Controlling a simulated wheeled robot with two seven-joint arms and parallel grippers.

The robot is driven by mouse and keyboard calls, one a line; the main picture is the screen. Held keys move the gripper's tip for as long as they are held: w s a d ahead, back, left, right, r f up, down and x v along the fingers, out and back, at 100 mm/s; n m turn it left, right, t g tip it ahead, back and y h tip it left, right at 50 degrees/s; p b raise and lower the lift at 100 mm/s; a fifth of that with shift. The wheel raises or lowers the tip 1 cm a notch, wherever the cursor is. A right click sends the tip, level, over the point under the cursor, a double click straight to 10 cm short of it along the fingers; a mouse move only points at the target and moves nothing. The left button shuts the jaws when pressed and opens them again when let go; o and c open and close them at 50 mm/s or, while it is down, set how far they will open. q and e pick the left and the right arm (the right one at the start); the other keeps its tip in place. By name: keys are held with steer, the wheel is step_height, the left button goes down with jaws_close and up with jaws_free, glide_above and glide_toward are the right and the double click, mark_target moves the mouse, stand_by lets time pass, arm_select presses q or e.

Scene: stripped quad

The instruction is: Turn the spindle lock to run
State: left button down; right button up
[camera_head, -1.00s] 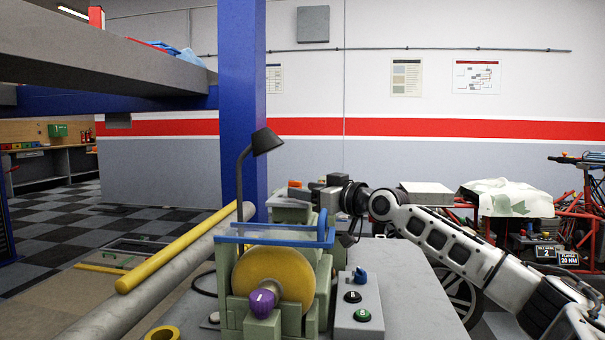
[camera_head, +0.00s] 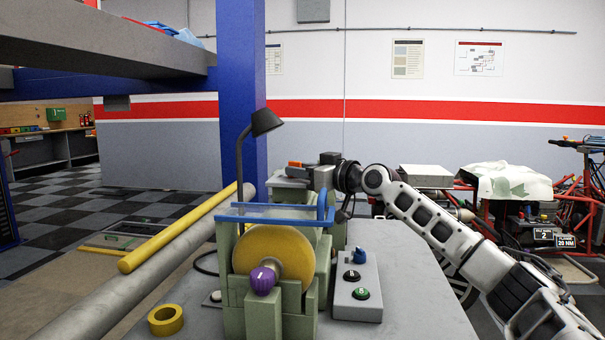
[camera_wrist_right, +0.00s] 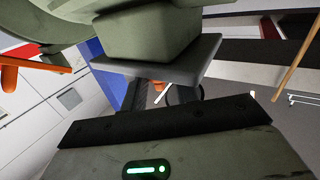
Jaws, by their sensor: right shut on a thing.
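The green machine (camera_head: 255,316) stands on the grey bench, with a yellow wheel (camera_head: 296,253), a blue guard frame (camera_head: 270,219) and a purple knob (camera_head: 263,281) with a white mark at its front. An orange part (camera_head: 295,164) shows at its far end; an orange lever (camera_wrist_right: 35,66) also shows at the left of the right wrist view. My right gripper (camera_head: 320,176) is at that far end, shut on a part that I take to be the spindle lock. Its jaws and the held part are mostly hidden, so the lock's position cannot be read. My left gripper is out of view.
A control box (camera_head: 352,308) with buttons and a blue knob stands right of the machine. A black lamp (camera_head: 266,122) rises behind it. A yellow bar (camera_head: 178,230), a grey tube (camera_head: 160,266) and a yellow ring (camera_head: 166,320) lie left. A blue post (camera_head: 240,90) stands behind.

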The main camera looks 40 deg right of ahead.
steer(key=shift+d+f+n+y+b, duration=0.2)
steer(key=shift+d+n+y+b, duration=0.1)
steer(key=shift+y+b, duration=0.2)
steer(key=shift+r+n+y+b, duration=0.15)
steer(key=shift+n+y+b, duration=0.2)
steer(key=shift+y, duration=0.25)
steer(key=shift+w+d+r+n+g+y+p, duration=0.1)
steer(key=shift+r+n+g+y+p, duration=0.25)
steer(key=shift+n+y, duration=0.55)
steer(key=shift+g+y+p, duration=0.25)
steer(key=shift+y+p, duration=0.05)
steer(key=shift+y, duration=0.3)
steer(key=shift+d+n, duration=0.1)
steer(key=shift+n, duration=0.35)
steer(key=shift+f+g+y, duration=0.25)
steer(key=shift+g+y, duration=0.05)
steer(key=shift+y, duration=0.2)
steer(key=o, duration=1)
steer(key=shift+c, duration=0.2)
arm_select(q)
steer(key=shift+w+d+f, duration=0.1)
